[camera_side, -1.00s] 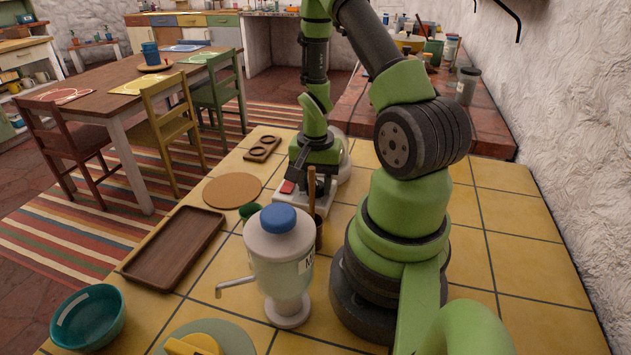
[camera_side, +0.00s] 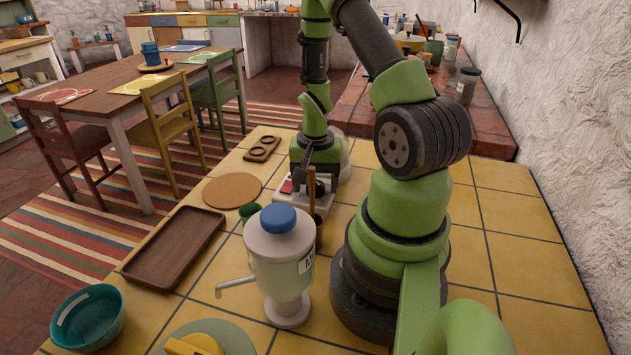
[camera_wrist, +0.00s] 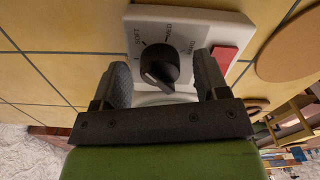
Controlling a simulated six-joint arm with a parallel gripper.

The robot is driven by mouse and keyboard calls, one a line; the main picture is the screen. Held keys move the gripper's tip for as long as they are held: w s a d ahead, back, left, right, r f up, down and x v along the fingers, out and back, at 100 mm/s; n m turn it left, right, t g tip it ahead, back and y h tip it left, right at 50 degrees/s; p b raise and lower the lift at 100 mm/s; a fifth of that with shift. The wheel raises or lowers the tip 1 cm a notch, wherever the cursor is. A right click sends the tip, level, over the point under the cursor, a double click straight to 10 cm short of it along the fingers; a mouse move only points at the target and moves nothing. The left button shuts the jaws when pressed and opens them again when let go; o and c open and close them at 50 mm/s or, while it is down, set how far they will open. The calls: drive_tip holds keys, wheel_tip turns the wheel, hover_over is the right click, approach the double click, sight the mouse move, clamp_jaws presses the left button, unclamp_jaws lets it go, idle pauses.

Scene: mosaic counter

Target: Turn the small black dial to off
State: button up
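The small black dial (camera_wrist: 160,66) sits on a white panel with printed marks around it, seen in the wrist view. The panel belongs to a low white appliance (camera_side: 325,199), and a red square piece (camera_wrist: 223,58) is on it to the right of the dial. My gripper (camera_wrist: 161,64) is open, with one dark finger on each side of the dial and gaps visible on both sides. I cannot tell how far down the fingers reach. In the side view my gripper (camera_side: 308,172) is over the appliance and hides the dial.
A pump dispenser with a blue top (camera_side: 279,252) and a dark cup with a wooden handle (camera_side: 312,185) stand in front. A round cork mat (camera_side: 232,190), a brown tray (camera_side: 150,262) and a two-hole wooden holder (camera_side: 262,148) lie to the left. Tiles at right are clear.

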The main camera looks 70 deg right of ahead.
wheel_tip(320, 180, up, 10)
drive_tip(key=shift+f, duration=0.1)
idle(0.6)
drive_tip(key=m, duration=0.3)
drive_tip(key=shift+m, duration=0.3)
drive_tip(key=shift+f, duration=0.4)
wheel_tip(320, 180, down, 9)
drive_tip(key=shift+f, duration=0.1)
